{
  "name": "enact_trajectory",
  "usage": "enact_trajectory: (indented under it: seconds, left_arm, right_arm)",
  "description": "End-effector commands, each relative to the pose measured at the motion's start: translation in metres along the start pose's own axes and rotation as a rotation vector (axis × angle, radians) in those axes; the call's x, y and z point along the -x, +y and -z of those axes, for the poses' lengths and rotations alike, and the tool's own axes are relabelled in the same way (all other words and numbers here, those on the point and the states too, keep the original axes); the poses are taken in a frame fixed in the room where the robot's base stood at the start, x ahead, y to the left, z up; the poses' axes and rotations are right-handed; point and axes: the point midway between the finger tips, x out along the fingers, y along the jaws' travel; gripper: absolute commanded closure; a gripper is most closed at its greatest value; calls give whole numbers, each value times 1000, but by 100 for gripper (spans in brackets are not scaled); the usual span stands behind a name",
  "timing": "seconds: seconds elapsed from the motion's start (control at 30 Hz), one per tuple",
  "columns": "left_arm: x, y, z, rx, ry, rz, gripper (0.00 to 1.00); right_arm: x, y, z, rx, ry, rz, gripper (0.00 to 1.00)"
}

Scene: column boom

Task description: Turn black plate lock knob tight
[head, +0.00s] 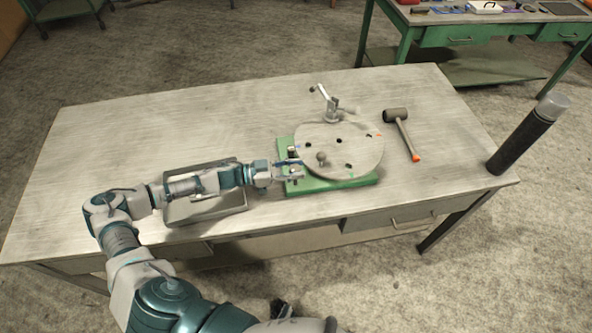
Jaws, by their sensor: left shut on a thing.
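A round grey plate (345,143) with several dark holes lies on a green base (346,184) on the workbench. My left gripper (297,169) reaches in from the left at the left edge of the plate and base. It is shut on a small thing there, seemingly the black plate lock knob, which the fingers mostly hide. A small dark upright part (292,151) shows just behind the fingers. My right gripper is not in view.
A round-headed grey knob (321,157) stands on the plate near the gripper. A metal lever clamp (331,108) stands behind the plate. A mallet (402,130) lies to the right, and a dark cylinder (522,140) stands at the right edge. A grey tray (180,212) lies under my arm.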

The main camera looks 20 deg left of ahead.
Motion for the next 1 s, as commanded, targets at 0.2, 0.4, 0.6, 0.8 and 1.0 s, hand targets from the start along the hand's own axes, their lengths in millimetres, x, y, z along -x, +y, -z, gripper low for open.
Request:
enact_trajectory:
  seconds: [0.2, 0.4, 0.6, 0.8, 1.0]
  left_arm:
    - [0, -4, 2, -6, -2, -197, 98]
    - [-1, -3, 0, -3, 0, -383, 98]
    - [-1, -3, -2, -2, 1, -543, 97]
    - [-1, -2, -1, -3, 2, -660, 98]
    - [-1, -2, 1, -3, 3, -730, 98]
  right_arm:
    - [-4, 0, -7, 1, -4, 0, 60]
    - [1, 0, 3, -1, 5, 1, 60]
    - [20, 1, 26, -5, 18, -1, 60]
    - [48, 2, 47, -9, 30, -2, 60]
    - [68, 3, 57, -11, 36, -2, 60]
